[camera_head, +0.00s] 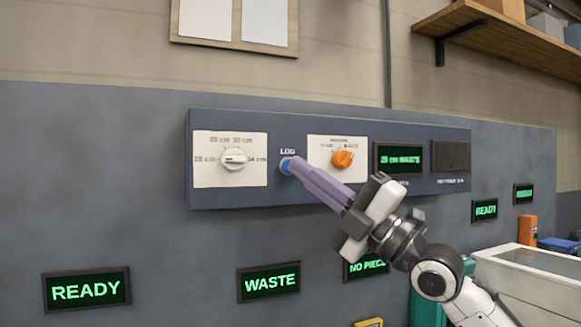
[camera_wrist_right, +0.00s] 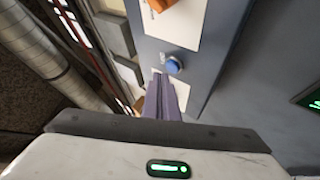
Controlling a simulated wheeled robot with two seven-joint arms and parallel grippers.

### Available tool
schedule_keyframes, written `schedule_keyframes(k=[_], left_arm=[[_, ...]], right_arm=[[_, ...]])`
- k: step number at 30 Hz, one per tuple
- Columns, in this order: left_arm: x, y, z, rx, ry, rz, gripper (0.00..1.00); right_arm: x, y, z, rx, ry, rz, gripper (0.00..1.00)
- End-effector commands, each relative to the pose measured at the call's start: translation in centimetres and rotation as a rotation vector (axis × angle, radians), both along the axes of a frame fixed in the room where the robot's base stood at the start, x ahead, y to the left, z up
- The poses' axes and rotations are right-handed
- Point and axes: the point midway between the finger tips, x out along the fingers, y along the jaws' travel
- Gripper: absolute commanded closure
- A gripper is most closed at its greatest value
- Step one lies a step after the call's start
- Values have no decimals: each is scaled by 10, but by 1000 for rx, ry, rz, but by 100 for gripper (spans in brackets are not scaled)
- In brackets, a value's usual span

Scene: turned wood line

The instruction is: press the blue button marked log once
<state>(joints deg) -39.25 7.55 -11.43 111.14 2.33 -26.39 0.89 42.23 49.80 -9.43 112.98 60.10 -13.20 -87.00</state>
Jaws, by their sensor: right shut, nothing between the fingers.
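The blue button (camera_head: 286,166) sits under the word LOG on the dark blue wall panel (camera_head: 285,199). In the head view it is partly covered by the tips of my right gripper (camera_head: 294,167). The gripper's purple fingers are shut with nothing between them, and they point at the button. In the right wrist view the round blue button (camera_wrist_right: 174,66) shows just beyond and slightly right of the fingertips (camera_wrist_right: 161,78). I cannot tell whether the tips touch it. My left gripper is not in view.
A white dial (camera_head: 234,158) is left of the button, and an orange dial (camera_head: 342,159) is right of it. A green display (camera_head: 398,158) is further right on the panel. Lit signs hang below, including READY (camera_head: 86,290) and WASTE (camera_head: 269,282). A wooden shelf (camera_head: 500,40) is at upper right.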

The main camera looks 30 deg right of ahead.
Motion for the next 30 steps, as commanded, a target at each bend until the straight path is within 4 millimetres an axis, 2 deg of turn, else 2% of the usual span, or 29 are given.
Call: schedule_keyframes(k=[4, 17, 30], left_arm=[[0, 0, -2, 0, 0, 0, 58], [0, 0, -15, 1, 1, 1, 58], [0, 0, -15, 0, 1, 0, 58]], right_arm=[[-6, 1, -1, 0, -1, 1, 100], [-46, 3, -1, -1, 0, 2, 100], [-50, 3, 0, 0, 0, 0, 100]])
